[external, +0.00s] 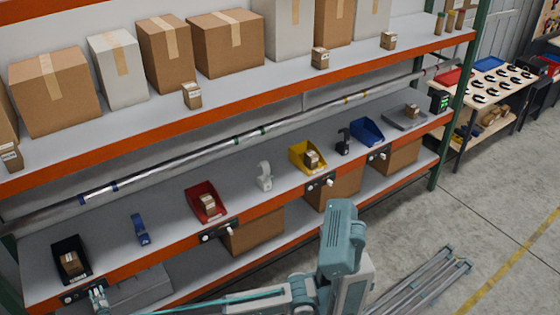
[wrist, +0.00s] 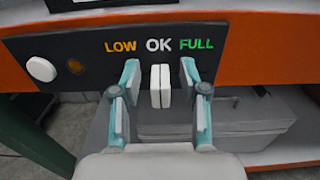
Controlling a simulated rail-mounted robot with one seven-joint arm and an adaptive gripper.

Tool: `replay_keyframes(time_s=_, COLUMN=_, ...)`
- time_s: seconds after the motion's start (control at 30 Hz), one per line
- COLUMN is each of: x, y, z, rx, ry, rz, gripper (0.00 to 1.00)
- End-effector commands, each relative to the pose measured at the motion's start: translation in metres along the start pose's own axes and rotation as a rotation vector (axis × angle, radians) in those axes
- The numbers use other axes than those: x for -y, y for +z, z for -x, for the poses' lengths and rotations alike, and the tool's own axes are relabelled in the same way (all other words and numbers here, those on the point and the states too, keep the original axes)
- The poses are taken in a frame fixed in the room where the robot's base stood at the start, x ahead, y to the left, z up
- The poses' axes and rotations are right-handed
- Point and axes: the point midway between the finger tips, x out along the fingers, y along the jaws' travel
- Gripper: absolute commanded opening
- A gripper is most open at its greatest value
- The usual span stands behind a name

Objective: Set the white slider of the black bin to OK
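The black bin (external: 72,262) stands at the left end of the middle shelf, with a small brown box in it. Its dark label panel (wrist: 90,50) is on the orange shelf edge and reads LOW, OK and FULL. The white slider (wrist: 161,86) sits directly below the OK word in the wrist view. My gripper (wrist: 160,88) is open, with one finger on each side of the slider and a visible gap on both sides. In the external view my gripper (external: 98,298) is at the panel below the black bin.
A round white button (wrist: 41,69) is at the panel's left. A grey lidded tote (wrist: 215,115) is below the shelf edge. A blue holder (external: 140,229) and a red bin (external: 206,202) stand farther right on the shelf. A green post (wrist: 35,140) is at lower left.

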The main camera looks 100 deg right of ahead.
Motion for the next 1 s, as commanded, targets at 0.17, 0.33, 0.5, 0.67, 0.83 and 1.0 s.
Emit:
replay_keyframes(time_s=0.17, x=0.000, y=0.000, z=0.001, rx=0.000, ry=0.000, rz=0.000, gripper=0.44)
replay_keyframes(time_s=0.33, x=0.000, y=0.000, z=0.015, rx=0.000, ry=0.002, rz=0.000, gripper=0.44)
replay_keyframes(time_s=0.5, x=0.001, y=0.000, z=0.044, rx=0.000, ry=0.003, rz=0.000, gripper=0.44)
replay_keyframes(time_s=0.67, x=0.001, y=0.000, z=0.076, rx=0.000, ry=0.003, rz=0.000, gripper=0.44)
replay_keyframes(time_s=0.83, x=0.001, y=0.000, z=0.102, rx=-0.001, ry=0.002, rz=0.000, gripper=0.44)
replay_keyframes(time_s=1.0, x=0.000, y=0.000, z=0.117, rx=0.000, ry=0.000, rz=0.000, gripper=0.44)
